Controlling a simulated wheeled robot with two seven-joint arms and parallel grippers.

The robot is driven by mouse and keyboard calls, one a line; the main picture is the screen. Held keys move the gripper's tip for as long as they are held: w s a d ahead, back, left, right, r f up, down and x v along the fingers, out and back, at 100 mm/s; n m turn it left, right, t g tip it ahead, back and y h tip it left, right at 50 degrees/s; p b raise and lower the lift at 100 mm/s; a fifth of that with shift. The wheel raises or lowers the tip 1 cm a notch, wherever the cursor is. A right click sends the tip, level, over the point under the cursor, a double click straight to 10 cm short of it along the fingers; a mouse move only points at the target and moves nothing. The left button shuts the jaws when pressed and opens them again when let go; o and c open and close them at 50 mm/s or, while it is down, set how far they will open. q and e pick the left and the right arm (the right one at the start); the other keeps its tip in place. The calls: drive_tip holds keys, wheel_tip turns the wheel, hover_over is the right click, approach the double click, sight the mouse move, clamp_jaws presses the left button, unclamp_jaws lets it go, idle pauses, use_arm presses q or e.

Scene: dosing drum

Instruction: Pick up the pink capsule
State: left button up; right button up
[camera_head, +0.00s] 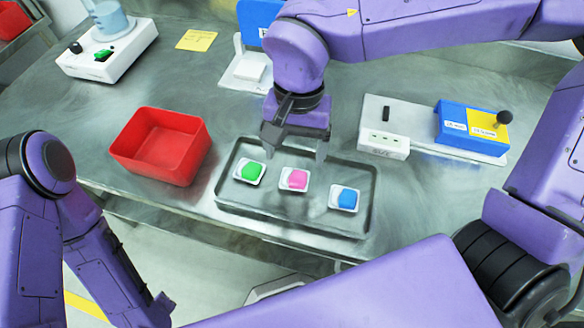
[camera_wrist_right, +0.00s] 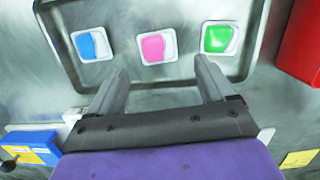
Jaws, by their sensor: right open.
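The pink capsule (camera_head: 297,179) lies in a small white square dish in the middle of a grey metal tray (camera_head: 268,200). It also shows in the right wrist view (camera_wrist_right: 153,48). A green capsule (camera_head: 253,171) and a blue capsule (camera_head: 347,197) lie in dishes on either side of it. My right gripper (camera_head: 293,150) is open and empty, above the tray's back edge. In the wrist view its fingers (camera_wrist_right: 161,70) point toward the pink capsule's dish, with one fingertip on each side of the dish in the picture. My left gripper is not in view.
A red bin (camera_head: 162,146) stands left of the tray. A white device with a blue and yellow box (camera_head: 471,128) stands to the right. A white machine with a beaker (camera_head: 108,50) and a yellow note (camera_head: 197,40) are at the back left.

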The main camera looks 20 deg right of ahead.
sight(295, 178)
drive_tip(key=f, duration=0.6)
drive_tip(key=shift+s+a+f, duration=0.15)
drive_tip(key=shift+s+f, duration=0.05)
drive_tip(key=shift+s, duration=0.4)
drive_tip(key=c, duration=1.1)
drive_tip(key=shift+r, duration=0.1)
